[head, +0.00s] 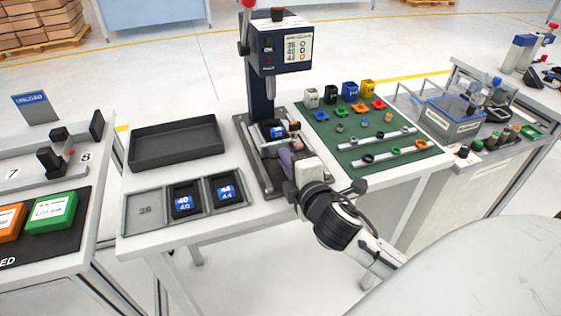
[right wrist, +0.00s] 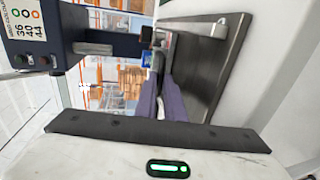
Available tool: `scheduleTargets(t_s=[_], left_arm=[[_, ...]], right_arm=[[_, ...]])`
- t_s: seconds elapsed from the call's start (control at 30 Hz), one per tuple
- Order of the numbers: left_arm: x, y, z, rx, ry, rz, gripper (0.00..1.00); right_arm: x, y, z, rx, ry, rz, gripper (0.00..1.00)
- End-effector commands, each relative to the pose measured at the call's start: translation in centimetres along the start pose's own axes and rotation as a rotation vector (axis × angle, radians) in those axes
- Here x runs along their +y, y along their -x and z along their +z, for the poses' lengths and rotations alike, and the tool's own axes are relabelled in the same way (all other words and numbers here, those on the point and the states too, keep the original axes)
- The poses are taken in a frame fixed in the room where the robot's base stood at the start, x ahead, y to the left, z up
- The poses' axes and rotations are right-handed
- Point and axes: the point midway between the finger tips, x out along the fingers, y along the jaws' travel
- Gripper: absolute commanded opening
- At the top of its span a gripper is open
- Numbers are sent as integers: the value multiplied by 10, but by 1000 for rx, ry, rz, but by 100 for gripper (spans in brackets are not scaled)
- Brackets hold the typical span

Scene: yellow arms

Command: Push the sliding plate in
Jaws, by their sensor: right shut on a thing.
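The press (head: 263,75) stands on a dark base plate (head: 251,150) on the white table. Its sliding plate (head: 268,143) sits low under the press head and bears a block with a blue label (head: 277,131). My right gripper (head: 285,153) reaches in from the front right, its purple fingers shut on the front part of the sliding plate. The right wrist view shows the fingers (right wrist: 161,82) close together, pointing towards the press, with the blue label (right wrist: 147,59) beyond them. The exact contact is partly hidden. My left gripper is out of view.
To the left are an empty black tray (head: 176,143) and a three-part tray (head: 145,209) with boxes marked 40 and 44. A green mat (head: 361,153) with coloured parts lies close on the right. The press column (head: 260,90) stands behind the plate.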

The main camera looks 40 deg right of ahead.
Motion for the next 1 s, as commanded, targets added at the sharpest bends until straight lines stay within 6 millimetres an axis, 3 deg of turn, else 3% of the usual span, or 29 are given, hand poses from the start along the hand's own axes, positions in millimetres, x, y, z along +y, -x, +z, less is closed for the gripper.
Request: scheduleTargets(t_s=[0.1, 0.13, 0.2, 0.53, 1.0], left_arm=[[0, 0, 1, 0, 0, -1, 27], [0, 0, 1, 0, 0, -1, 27], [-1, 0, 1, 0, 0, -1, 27], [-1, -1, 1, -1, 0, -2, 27], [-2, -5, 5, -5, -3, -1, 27]], right_arm=[[3, -1, 0, 2, -1, 9, 0], [3, -1, -1, 3, -1, 9, 11], [3, -1, -1, 3, 0, 9, 17], [2, 4, -1, 3, 0, 6, 17], [0, 85, -1, 3, -1, 4, 17]])
